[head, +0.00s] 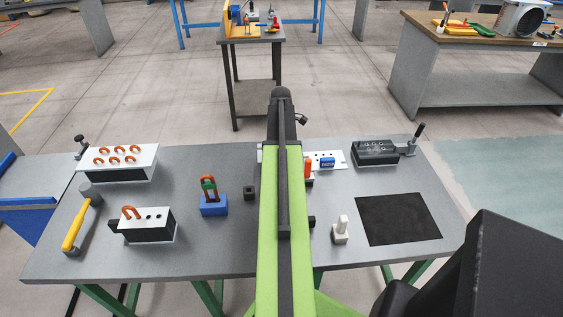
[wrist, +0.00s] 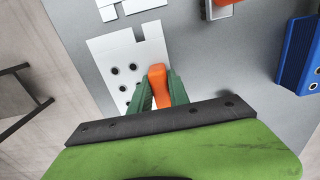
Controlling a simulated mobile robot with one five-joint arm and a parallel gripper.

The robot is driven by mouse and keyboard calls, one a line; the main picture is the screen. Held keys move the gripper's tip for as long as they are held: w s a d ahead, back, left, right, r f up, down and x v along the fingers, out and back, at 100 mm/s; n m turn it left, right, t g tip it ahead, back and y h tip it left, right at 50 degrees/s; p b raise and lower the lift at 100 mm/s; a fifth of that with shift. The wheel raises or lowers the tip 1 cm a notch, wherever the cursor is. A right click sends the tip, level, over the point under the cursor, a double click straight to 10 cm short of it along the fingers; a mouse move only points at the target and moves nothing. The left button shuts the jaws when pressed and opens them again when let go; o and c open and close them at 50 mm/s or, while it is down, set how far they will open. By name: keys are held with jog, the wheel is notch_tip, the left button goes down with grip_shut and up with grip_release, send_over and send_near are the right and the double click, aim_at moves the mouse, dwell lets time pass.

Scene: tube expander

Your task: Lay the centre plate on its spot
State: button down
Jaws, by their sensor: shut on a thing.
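My gripper (wrist: 161,88) has two green fingers closed on an orange handle (wrist: 157,74), seen in the wrist view. A white plate with several dark holes (wrist: 118,55) shows just beyond the handle and looks like the centre plate. The handle overlaps its edge in this view. I cannot tell how they join or whether the plate touches the table. A second white piece (wrist: 105,10) lies beyond it. A white holed plate with a blue block (head: 327,162) shows right of my arm.
A black mat (head: 398,219) is bare. A blue block (wrist: 298,55) shows in the wrist view.

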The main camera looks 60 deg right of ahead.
jog(key=shift+r, duration=0.1)
jog(key=shift+f+b, duration=1.35)
jog(key=shift+f, duration=0.1)
jog(key=shift+f+b, duration=0.95)
jog(key=shift+f, duration=0.05)
dwell(0.7)
jog(key=c, duration=1.2)
grip_release()
jog(key=shift+o, duration=0.2)
jog(key=shift+r+p, duration=3.05)
